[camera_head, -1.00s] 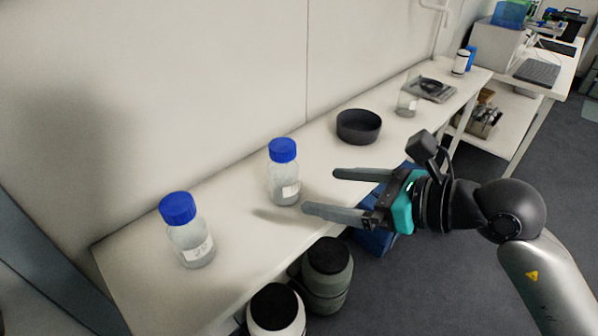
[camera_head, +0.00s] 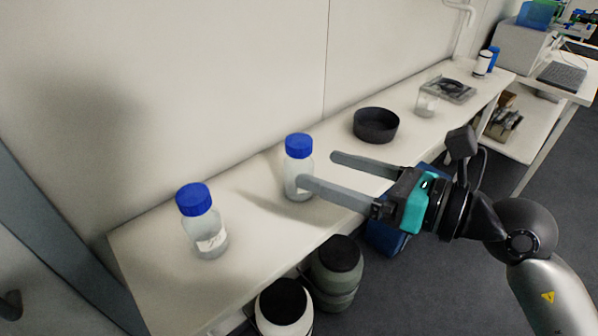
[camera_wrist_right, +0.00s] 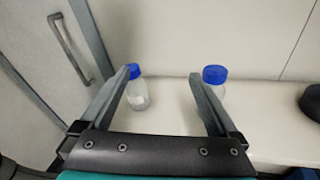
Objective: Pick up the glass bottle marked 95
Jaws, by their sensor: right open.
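Two clear glass bottles with blue caps and white labels stand upright on the white bench. One bottle (camera_head: 204,232) is at the left end; the other bottle (camera_head: 297,160) is farther right. The label marks are too small to read, so I cannot tell which is 95. My right gripper (camera_head: 317,170) is open and empty, its fingers pointing left. Its nearer finger overlaps the right bottle in the head view, hiding part of it; contact cannot be told. In the wrist view, the left bottle (camera_wrist_right: 138,97) shows beside the left finger, and the right bottle (camera_wrist_right: 215,75) is partly behind the right finger.
A dark round bowl (camera_head: 376,125) stands on the bench (camera_head: 262,241) right of the bottles, with a glass beaker (camera_head: 427,103) beyond it. The wall runs along the bench's back. Lidded containers (camera_head: 338,272) stand below the front edge. The bench between the two bottles is clear.

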